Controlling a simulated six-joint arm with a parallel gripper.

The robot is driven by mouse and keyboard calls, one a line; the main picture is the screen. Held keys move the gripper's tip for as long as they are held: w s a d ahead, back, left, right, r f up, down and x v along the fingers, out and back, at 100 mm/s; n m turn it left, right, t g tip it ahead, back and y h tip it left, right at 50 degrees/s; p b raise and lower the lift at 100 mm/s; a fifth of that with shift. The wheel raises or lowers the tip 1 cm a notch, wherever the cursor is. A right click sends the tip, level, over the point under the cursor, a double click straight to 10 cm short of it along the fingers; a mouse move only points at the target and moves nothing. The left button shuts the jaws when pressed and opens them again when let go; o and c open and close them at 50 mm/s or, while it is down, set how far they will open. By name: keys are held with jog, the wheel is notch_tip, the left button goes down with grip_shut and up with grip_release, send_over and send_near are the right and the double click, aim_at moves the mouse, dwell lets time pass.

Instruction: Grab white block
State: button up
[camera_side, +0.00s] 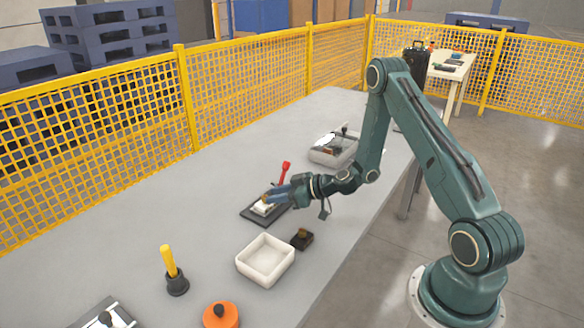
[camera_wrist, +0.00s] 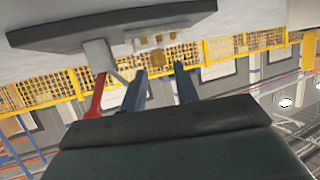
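A white block (camera_side: 263,208) sits on a dark plate (camera_side: 248,215) in the middle of the table. A red lever (camera_side: 286,169) stands at the plate's far side. In the wrist view, the dark plate (camera_wrist: 110,24) is at the top, with the pale block and its brass-coloured parts (camera_wrist: 157,58) beneath it and the red lever (camera_wrist: 97,97) to the left. My gripper (camera_side: 273,194) is close by the block, its blue fingers partly covering it in the side view. In the wrist view the two fingers (camera_wrist: 160,72) are apart, with nothing clearly held. Contact with the block cannot be told.
An empty white tray (camera_side: 265,261) and a small black part (camera_side: 302,239) lie nearer the front. A yellow-handled tool (camera_side: 172,270) and an orange round part (camera_side: 221,316) are front left. Another filled tray (camera_side: 334,148) stands behind. Yellow fencing (camera_side: 240,95) runs along the table's far side.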

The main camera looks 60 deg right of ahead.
jog(key=shift+x, duration=1.05)
jog(key=shift+c, duration=0.4)
grip_shut()
